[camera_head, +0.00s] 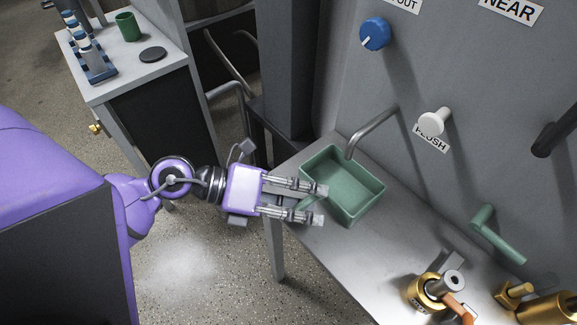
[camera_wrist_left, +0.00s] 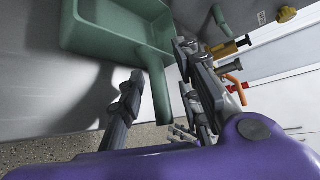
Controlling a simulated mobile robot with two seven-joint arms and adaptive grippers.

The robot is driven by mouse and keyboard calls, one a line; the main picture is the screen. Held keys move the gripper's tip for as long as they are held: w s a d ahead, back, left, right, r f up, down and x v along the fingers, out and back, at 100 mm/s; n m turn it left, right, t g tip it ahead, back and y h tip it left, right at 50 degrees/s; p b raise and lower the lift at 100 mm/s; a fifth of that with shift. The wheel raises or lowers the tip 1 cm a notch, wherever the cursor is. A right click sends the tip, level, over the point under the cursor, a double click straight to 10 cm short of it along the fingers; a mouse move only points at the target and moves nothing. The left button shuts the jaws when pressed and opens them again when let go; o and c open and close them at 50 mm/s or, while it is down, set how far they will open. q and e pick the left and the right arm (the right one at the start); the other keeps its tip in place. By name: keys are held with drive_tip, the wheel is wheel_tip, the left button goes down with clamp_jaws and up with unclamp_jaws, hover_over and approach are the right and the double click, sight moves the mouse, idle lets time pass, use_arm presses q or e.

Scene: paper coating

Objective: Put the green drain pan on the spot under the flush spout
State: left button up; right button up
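The green drain pan (camera_head: 368,207) sits on the metal bench, with its back rim by the flush spout (camera_head: 372,132). The spout's bent end hangs over the pan's back part. No marked spot shows on the bench there; the pan may cover it. My left gripper (camera_head: 322,203) is at the pan's near left side. In the left wrist view, the pan (camera_wrist_left: 115,45) has a stub handle (camera_wrist_left: 157,88) lying between my left gripper's fingers (camera_wrist_left: 158,72), with gaps on both sides. The fingers are apart and open. My right gripper is not in view.
On the bench (camera_head: 345,265) at the lower right stand brass and orange fittings (camera_head: 428,290). A green lever (camera_head: 497,238), a white flush knob (camera_head: 433,122) and a blue dial (camera_head: 375,34) are on the grey panel. A side table (camera_head: 170,55) holds a green cup (camera_head: 127,26).

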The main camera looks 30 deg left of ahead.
use_arm(q)
drive_tip(key=shift+r, duration=0.15)
drive_tip(key=v, duration=1.2)
drive_tip(key=a+f+n+t+y, duration=0.4)
drive_tip(key=f+n, duration=0.2)
drive_tip(key=n, duration=0.5)
drive_tip(key=a+f+n+t+y, duration=0.3)
drive_tip(key=f+n+t+y, duration=0.3)
drive_tip(key=n, duration=0.6)
drive_tip(key=s+d+f+n+g, duration=0.4)
drive_tip(key=s+f, duration=0.4)
drive_tip(key=f, duration=0.2)
drive_tip(key=s+d+f+n+g+y, duration=0.1)
drive_tip(key=s+d+f+n+g, duration=0.4)
drive_tip(key=f, duration=0.6)
drive_tip(key=s+n, duration=0.2)
drive_tip(key=s, duration=0.1)
drive_tip(key=shift+s+d+f+n+g+y+b, duration=0.3)
drive_tip(key=shift+s+b, duration=0.05)
drive_tip(key=shift+s, duration=0.05)
